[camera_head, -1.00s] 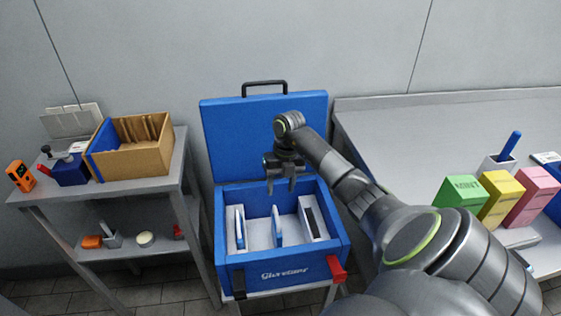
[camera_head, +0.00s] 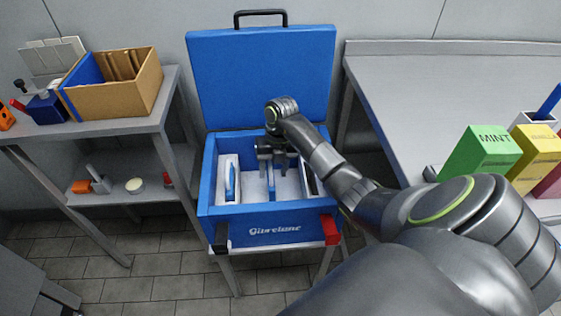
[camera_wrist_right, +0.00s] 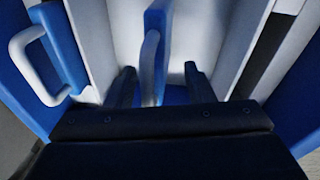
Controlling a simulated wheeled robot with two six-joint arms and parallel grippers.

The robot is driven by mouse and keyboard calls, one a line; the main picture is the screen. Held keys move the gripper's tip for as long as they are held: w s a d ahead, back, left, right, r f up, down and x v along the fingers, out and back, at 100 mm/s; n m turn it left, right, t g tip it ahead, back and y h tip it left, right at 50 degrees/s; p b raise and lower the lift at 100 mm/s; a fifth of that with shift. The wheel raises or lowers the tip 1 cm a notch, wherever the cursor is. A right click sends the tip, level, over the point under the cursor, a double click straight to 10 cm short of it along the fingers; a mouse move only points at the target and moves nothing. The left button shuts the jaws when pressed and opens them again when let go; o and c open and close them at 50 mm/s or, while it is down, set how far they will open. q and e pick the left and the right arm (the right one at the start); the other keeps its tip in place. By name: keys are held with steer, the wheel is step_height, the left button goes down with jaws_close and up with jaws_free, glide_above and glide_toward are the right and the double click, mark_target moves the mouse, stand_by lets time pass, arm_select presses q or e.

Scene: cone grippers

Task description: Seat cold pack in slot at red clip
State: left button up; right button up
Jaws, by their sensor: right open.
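The blue cooler box (camera_head: 208,190) stands open, with a red clip (camera_head: 330,229) on its front right corner. A blue cold pack (camera_head: 271,188) stands in the middle of the box, and its pale handle shows in the right wrist view (camera_wrist_right: 149,50). Another blue pack (camera_head: 231,180) stands in the white holder at left, its handle large in the wrist view (camera_wrist_right: 27,62). A white holder with a dark slot (camera_head: 311,183) is at the right, on the red clip's side, partly hidden by my arm. My right gripper (camera_head: 274,172) is open, its fingers either side of the middle pack's handle; contact is unclear.
The raised lid (camera_head: 262,80) stands behind my right gripper. A shelf with a cardboard box (camera_head: 115,95) is at left. A grey table (camera_head: 450,95) at right holds green (camera_head: 480,152) and yellow (camera_head: 535,155) boxes. The box walls are close around the gripper.

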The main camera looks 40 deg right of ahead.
steer(key=shift+a+f, duration=0.15)
steer(key=shift+f, duration=0.2)
steer(key=shift+a+r, duration=0.15)
steer(key=shift+a, duration=0.05)
